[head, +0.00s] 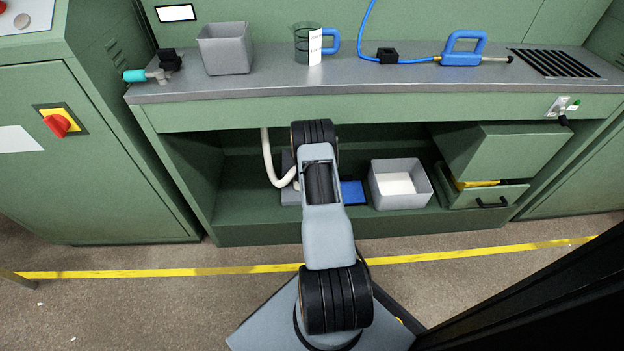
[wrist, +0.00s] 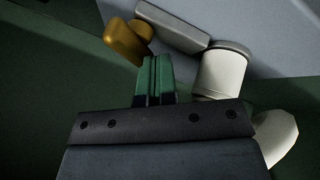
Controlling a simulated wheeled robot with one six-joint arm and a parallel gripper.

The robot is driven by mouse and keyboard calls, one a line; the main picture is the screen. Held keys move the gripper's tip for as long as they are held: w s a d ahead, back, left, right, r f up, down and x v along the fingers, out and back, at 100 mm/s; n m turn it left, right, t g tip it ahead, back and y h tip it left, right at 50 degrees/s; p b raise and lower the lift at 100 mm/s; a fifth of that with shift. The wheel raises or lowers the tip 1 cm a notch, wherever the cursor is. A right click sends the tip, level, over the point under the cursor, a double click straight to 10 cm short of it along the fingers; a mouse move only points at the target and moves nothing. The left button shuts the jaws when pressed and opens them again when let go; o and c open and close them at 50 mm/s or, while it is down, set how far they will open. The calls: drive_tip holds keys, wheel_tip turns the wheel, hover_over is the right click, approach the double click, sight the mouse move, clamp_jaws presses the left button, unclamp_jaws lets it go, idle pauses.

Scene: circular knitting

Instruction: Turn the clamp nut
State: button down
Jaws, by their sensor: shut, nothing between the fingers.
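In the wrist view a brass-coloured clamp nut (wrist: 128,40) with rounded lobes sits at the upper left, beside a grey clamp bar (wrist: 172,26). A white hose end (wrist: 222,72) is to the right of the bar. My gripper (wrist: 156,62) has green fingertips shut together with nothing between them. The tips are just below and right of the nut; I cannot tell whether they touch it. In the head view a white hose (head: 268,160) bends down into the open bay under the bench. My arm hides the gripper and the nut there.
In the bay, a grey bin (head: 425,186) and a blue object (head: 352,192) are right of my arm, near a partly open drawer (head: 488,196). The bench edge (head: 420,85) overhangs the bay. A grey container (head: 225,50) and a jug (head: 308,45) stand on top.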

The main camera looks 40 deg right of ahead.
drive_tip(key=shift+w+d+r+p, duration=0.1)
drive_tip(key=shift+w+d+p, duration=0.45)
drive_tip(key=shift+d+p, duration=0.1)
idle(0.7)
drive_tip(key=shift+s, duration=0.25)
drive_tip(key=shift+s+a, duration=0.45)
drive_tip(key=shift+s, duration=0.2)
drive_tip(key=w+p+v, duration=0.1)
drive_tip(key=p+v, duration=0.4)
drive_tip(key=v, duration=0.7)
drive_tip(key=shift+m+g, duration=0.3)
drive_tip(key=shift+m, duration=0.3)
drive_tip(key=b+x, duration=0.2)
drive_tip(key=x, duration=0.2)
drive_tip(key=b+x, duration=0.5)
drive_tip(key=x, duration=0.2)
drive_tip(key=shift+w+a+f+b, duration=0.1)
drive_tip(key=shift+f+b, duration=0.25)
drive_tip(key=shift+f, duration=0.15)
